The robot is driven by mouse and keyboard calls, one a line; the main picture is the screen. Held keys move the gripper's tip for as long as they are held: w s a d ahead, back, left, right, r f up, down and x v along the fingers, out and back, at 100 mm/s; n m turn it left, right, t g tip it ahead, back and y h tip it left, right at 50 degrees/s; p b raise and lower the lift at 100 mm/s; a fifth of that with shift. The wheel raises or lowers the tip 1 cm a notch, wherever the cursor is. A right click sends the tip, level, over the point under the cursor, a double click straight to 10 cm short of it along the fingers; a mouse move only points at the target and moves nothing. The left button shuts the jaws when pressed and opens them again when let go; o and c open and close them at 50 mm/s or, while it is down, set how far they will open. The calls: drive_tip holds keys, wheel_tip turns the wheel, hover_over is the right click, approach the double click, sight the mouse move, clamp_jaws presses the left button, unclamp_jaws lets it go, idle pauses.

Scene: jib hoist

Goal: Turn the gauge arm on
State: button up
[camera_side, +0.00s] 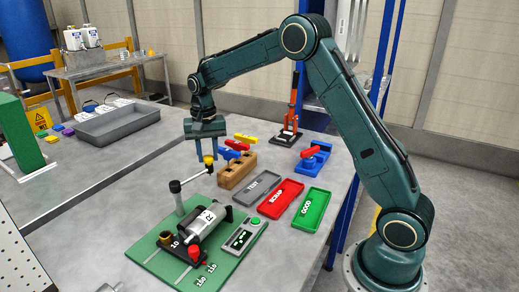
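The gauge stands on a green baseplate (150,258) at the front of the table. Its gauge arm (193,178) is a thin pale rod that runs from a grey post up and right to a yellow-topped knob (208,159). A silver cylinder (208,222) lies across the plate. My gripper (205,156) points down at the knob. Its two fingers look apart, with the knob at or just below their tips. I cannot tell whether they touch it.
Right of the gauge are a wooden block (236,172) with coloured-handled pieces, and grey (258,188), red (281,198) and green (311,210) trays. A blue fixture (313,160) and an orange-and-black stand (288,135) sit behind.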

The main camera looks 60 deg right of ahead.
drive_tip(key=shift+s, duration=0.1)
clamp_jaws()
drive_tip(key=s+a+m, duration=0.3)
drive_tip(key=m, duration=0.1)
drive_tip(key=s+a+m, duration=0.3)
drive_tip(key=m, duration=0.1)
drive_tip(key=s+a+m, duration=0.3)
drive_tip(key=m, duration=0.2)
drive_tip(key=shift+s, duration=0.1)
drive_tip(key=shift+s+a+m, duration=0.15)
drive_tip(key=shift+a+m, duration=0.95)
drive_tip(key=shift+a, duration=0.05)
drive_tip(key=shift+a+m, duration=1.3)
drive_tip(key=o, duration=1.1)
unclamp_jaws()
